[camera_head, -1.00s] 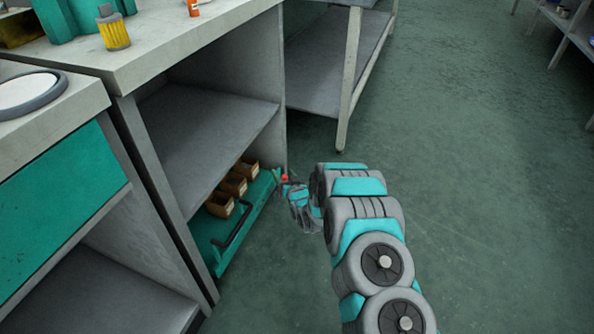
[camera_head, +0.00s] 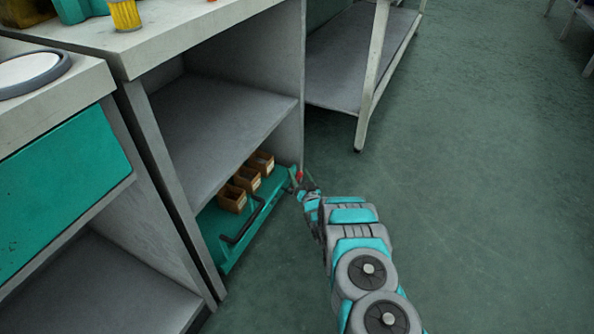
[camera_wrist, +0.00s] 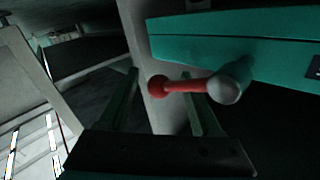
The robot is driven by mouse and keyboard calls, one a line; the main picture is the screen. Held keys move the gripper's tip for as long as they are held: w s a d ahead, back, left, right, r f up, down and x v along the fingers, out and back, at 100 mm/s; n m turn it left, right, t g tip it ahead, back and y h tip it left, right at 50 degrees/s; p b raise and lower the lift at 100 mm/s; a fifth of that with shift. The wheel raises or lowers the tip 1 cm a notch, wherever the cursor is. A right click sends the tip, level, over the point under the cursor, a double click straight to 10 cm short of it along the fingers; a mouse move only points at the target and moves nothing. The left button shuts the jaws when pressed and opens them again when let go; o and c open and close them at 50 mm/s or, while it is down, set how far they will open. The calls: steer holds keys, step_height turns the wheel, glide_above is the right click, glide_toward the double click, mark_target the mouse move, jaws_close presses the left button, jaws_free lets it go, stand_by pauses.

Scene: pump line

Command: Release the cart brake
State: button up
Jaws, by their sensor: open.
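The cart (camera_head: 225,256) is a low teal platform under the shelf of the grey bench, with a dark handle (camera_head: 240,228) on its front. The brake lever is red with a round red end and a grey ball joint; it shows in the wrist view (camera_wrist: 185,86) against the teal cart side (camera_wrist: 240,48). In the head view only its red tip (camera_head: 299,174) shows, at the cart's far right corner. My gripper (camera_head: 303,182) is at that corner. In the wrist view its fingers (camera_wrist: 160,102) are apart, with the red end of the lever showing between them; contact cannot be told.
Several small brown boxes (camera_head: 246,178) stand on the cart. The bench's grey side panel (camera_head: 290,95) is close to my gripper. A table leg (camera_head: 371,85) stands beyond. The green floor to the right is clear.

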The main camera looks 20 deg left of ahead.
steer(key=shift+x, duration=1.55)
steer(key=shift+c, duration=0.3)
jaws_close()
steer(key=shift+d, duration=0.1)
